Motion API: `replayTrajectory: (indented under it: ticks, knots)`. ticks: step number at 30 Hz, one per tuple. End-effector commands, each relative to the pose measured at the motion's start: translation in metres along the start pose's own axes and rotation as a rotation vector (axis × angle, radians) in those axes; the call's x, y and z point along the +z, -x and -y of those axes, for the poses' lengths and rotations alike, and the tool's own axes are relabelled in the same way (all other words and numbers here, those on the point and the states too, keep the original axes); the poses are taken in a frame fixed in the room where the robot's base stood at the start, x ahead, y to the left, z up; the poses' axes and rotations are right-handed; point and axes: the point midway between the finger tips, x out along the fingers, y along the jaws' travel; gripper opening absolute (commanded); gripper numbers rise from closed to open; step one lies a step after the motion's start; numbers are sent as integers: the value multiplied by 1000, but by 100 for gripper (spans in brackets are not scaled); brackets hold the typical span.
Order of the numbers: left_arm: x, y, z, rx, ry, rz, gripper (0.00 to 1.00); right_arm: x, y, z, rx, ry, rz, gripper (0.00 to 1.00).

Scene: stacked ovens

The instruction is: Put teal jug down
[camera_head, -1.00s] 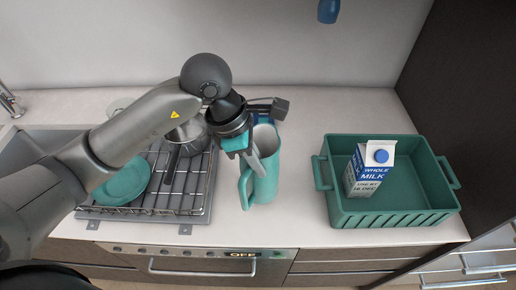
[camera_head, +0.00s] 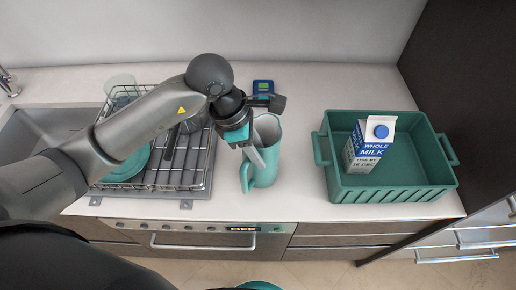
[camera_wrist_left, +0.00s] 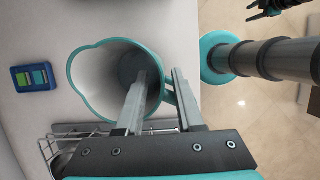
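The teal jug (camera_head: 266,172) is upright over the counter between the rack and the green crate, near the counter's front. My left gripper (camera_head: 258,156) comes over its rim from the left. In the left wrist view, one finger reaches inside the jug's mouth (camera_wrist_left: 100,70) and the other is outside by the handle, so the wall is between them. The jug has moved with this gripper, so I take it as held. Whether its base touches the counter I cannot tell. A dark gripper, seemingly my right one (camera_wrist_left: 268,8), shows partly at the wrist view's top right.
A wire rack (camera_head: 185,185) with a teal plate (camera_head: 130,168) and dark pan is at left beside the sink (camera_head: 50,135). A green crate (camera_head: 395,194) holding a milk carton (camera_head: 368,147) is at right. A blue device (camera_head: 263,87) lies behind the jug.

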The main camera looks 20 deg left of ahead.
Motion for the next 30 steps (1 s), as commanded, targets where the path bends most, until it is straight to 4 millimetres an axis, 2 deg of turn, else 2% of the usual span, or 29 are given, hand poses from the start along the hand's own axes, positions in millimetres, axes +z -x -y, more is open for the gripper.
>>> replayTrajectory:
  ticks: [7,10,24,30]
  knots:
    - [0,2,0,1,0,0,36,0,0,0,0,0,0,50]
    - [0,10,-1,3,-1,1,36,0,-1,0,0,0,0,50]
    - [0,100,-1,6,-2,-1,36,1,-6,0,0,0,0,50]
    - [0,118,0,1,0,-1,36,1,-6,0,0,0,0,50]
